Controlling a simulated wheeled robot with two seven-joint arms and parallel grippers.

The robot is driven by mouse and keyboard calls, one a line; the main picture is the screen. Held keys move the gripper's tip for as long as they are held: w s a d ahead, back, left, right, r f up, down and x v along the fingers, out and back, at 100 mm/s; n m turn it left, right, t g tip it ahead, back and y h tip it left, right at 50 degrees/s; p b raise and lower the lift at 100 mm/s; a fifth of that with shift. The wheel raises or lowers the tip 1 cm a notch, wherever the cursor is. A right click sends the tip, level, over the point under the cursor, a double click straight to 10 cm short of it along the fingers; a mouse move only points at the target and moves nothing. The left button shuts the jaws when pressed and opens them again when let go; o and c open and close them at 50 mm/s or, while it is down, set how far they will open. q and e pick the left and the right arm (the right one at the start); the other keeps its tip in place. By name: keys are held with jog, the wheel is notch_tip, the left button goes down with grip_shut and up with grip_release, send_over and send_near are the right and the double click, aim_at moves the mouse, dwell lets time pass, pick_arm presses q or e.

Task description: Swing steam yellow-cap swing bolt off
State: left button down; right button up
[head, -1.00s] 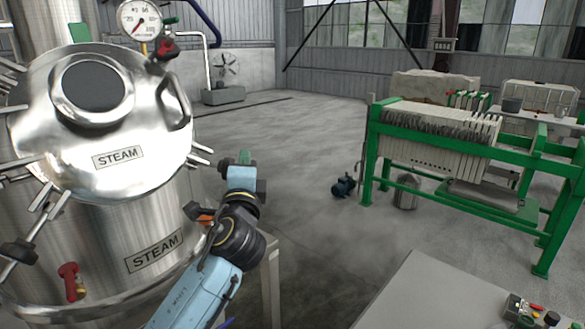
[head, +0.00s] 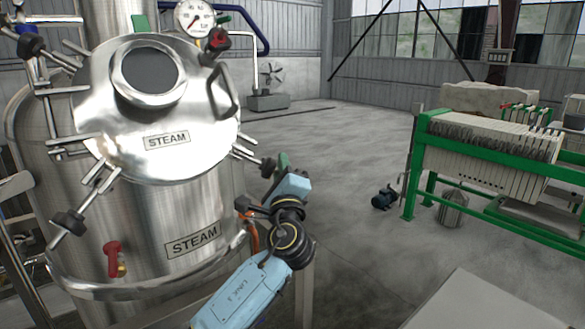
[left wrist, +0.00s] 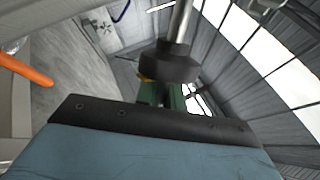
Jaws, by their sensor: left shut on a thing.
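The steam tank's round lid (head: 190,120) bears a STEAM label and stands at the left in the head view. The swing bolt's dark knob (head: 268,164) is at the lid's right edge, on a metal rod pointing outward and down. It also shows in the left wrist view (left wrist: 165,62), with a small yellow patch at its end. My left gripper (head: 281,163) is shut on this knob, its green fingers (left wrist: 160,96) against the knob's end. My right gripper is in neither view.
Another swing bolt with a black knob (head: 67,222) hangs at the lid's lower left. A red-handled valve (head: 113,255) is on the tank front. A pressure gauge (head: 194,18) stands above.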

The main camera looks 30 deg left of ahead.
pick_arm(q)
jog(key=c, duration=1.5)
grip_release()
jog(key=shift+a, duration=0.1)
jog(key=b+v, duration=0.2)
jog(key=v, duration=1.1)
jog(key=shift+s, duration=0.1)
